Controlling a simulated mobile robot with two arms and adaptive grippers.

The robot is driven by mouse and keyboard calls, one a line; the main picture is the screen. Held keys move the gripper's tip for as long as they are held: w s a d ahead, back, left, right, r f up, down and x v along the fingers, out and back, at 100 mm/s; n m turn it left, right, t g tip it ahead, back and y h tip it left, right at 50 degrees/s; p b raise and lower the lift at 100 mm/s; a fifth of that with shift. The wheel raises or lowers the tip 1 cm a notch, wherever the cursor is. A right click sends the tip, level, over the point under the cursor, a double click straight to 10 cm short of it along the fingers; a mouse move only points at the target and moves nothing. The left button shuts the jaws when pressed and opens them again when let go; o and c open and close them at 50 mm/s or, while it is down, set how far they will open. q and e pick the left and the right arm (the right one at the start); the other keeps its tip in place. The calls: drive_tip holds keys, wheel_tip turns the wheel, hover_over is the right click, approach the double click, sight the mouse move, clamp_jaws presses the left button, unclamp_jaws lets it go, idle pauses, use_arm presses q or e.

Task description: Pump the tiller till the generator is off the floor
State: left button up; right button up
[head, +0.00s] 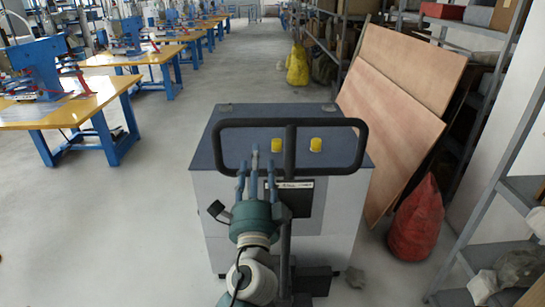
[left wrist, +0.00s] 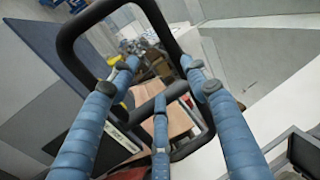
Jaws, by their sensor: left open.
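The generator (head: 335,215) is a grey box with a dark blue top and two yellow caps, standing in the middle of the head view. The tiller (head: 230,122) is a black loop handle on an upright post in front of it. The loop also shows large in the left wrist view (left wrist: 68,32). My left gripper (head: 256,165) is open and empty, its three blue fingers pointing at the loop's lower left part. Whether any finger touches the bar I cannot tell. The generator's underside and floor contact are largely hidden. My right gripper is out of view.
Wooden boards (head: 390,125) lean against shelving right of the generator. A red sack (head: 417,220) sits on the floor there, beside a metal rack (head: 495,235). Yellow-topped benches (head: 75,108) with blue machines line the left. The floor left of the generator is clear.

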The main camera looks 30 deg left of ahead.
sight(256, 125)
use_arm(q)
drive_tip(key=shift+y, duration=0.3)
drive_tip(key=p+x, duration=0.1)
drive_tip(key=x, duration=0.2)
drive_tip(key=r+p+x, duration=0.1)
drive_tip(key=x, duration=0.3)
drive_tip(key=r+p+x, duration=0.1)
drive_tip(key=x, duration=0.3)
drive_tip(key=shift+s+r+p, duration=0.1)
drive_tip(key=shift+s+p, duration=0.15)
drive_tip(key=shift+p, duration=0.05)
drive_tip(key=shift+w+a+r, duration=0.1)
drive_tip(key=shift+w+a, duration=0.1)
drive_tip(key=shift+w, duration=0.3)
